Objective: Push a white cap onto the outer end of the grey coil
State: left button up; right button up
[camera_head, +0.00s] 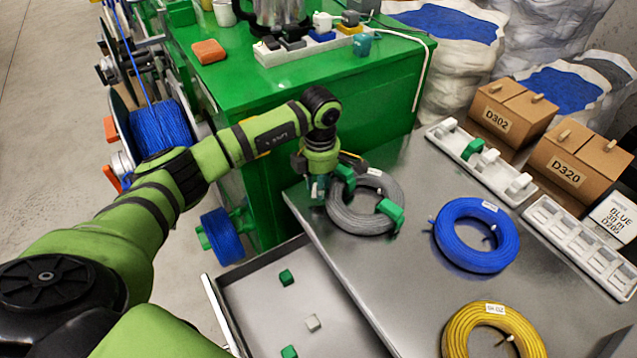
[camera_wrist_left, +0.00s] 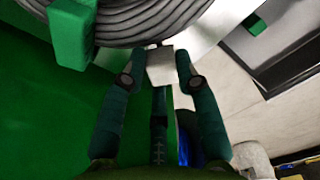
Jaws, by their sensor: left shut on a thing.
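The grey coil (camera_head: 352,220) lies on the metal table with green clips on it, one (camera_head: 390,212) at its right. My left gripper (camera_head: 317,190) is at the coil's left edge, pointing down. In the left wrist view my left gripper (camera_wrist_left: 160,75) is shut on a small white cap (camera_wrist_left: 160,62). The cap is just below the grey coil (camera_wrist_left: 150,20), with a dark stub at its upper edge. I cannot tell whether the coil's end is inside it. A green clip (camera_wrist_left: 72,35) is at upper left. My right gripper is not in view.
A tray (camera_head: 235,290) in front holds green caps (camera_head: 287,277) and a loose whitish cap (camera_head: 312,323). A blue coil (camera_head: 470,255) and a yellow coil (camera_head: 462,325) lie right of the grey one. A green cabinet (camera_head: 270,100) stands behind my gripper.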

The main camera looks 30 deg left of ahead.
pick_arm(q)
jog(key=shift+s+d+f, duration=0.1)
jog(key=shift+s+f, duration=0.15)
jog(key=shift+f, duration=0.1)
dwell(0.4)
jog(key=o, duration=0.4)
jog(key=shift+o, duration=0.2)
jog(key=o, duration=0.7)
jog(key=shift+w, duration=0.15)
jog(key=shift+r, duration=0.25)
